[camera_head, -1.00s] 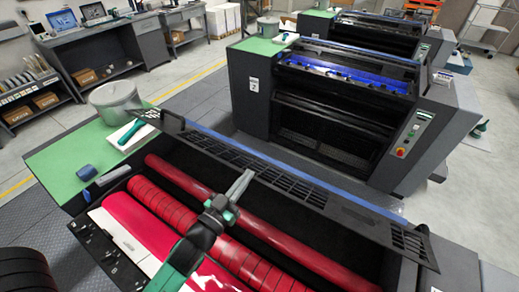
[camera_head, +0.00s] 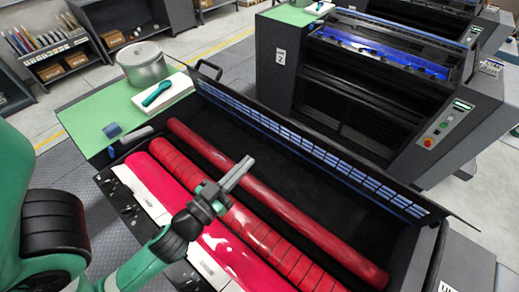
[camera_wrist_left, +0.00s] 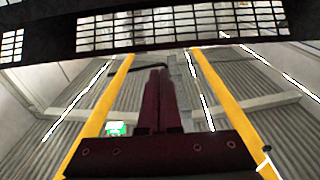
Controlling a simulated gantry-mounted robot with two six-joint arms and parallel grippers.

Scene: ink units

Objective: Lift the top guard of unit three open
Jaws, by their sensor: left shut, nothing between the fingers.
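The top guard (camera_head: 330,158), a long dark panel with a slotted grille, stands raised along the far side of the near unit. A dark handle (camera_head: 207,70) shows at its left end. My left gripper (camera_head: 246,168) is shut and empty above the red rollers (camera_head: 270,215), in front of the guard and apart from it. In the left wrist view, the shut fingers (camera_wrist_left: 158,75) point up the picture and the guard's grille (camera_wrist_left: 170,28) crosses the top. The near unit's number cannot be read. My right gripper is not in view.
A second unit labelled 2 (camera_head: 279,57) stands behind the guard. The unit's trough is open above the rollers.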

